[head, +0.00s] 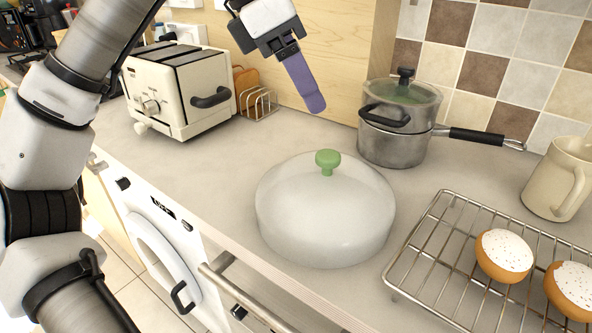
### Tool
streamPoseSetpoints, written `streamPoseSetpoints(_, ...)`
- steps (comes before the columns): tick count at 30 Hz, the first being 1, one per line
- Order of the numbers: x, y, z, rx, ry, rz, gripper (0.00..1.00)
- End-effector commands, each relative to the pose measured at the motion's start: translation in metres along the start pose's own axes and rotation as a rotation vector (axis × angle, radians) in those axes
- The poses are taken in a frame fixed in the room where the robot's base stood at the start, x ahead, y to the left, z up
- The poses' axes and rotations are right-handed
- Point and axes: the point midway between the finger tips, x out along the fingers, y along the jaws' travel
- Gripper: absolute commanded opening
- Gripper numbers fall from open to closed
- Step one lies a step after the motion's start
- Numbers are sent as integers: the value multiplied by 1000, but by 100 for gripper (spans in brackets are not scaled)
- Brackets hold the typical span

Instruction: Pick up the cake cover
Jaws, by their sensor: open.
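The cake cover (325,215) is a pale, cloudy dome with a green knob (328,161) on top. It sits upright on the grey counter near the front edge, in the middle of the head view. My gripper (312,101) is above and behind the cover, a little left of the knob, and apart from it. A purple finger points down and to the right. The gripper is open, and nothing shows in it. Only one finger shows clearly.
A lidded pot (399,126) with a black-handled pan stands behind the cover. A wire rack (437,240) with buns is close on the right, with a mug (562,178) beyond. A toaster (180,90) and toast rack (258,103) stand at back left. The counter left of the cover is clear.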

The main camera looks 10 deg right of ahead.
Motion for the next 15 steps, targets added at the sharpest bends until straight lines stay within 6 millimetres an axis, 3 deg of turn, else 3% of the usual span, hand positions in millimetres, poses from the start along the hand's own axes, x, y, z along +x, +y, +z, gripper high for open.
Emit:
streamPoseSetpoints(5,8,7,-12,-30,86,11,61)
streamPoseSetpoints(15,70,8,-16,-28,84,9,61)
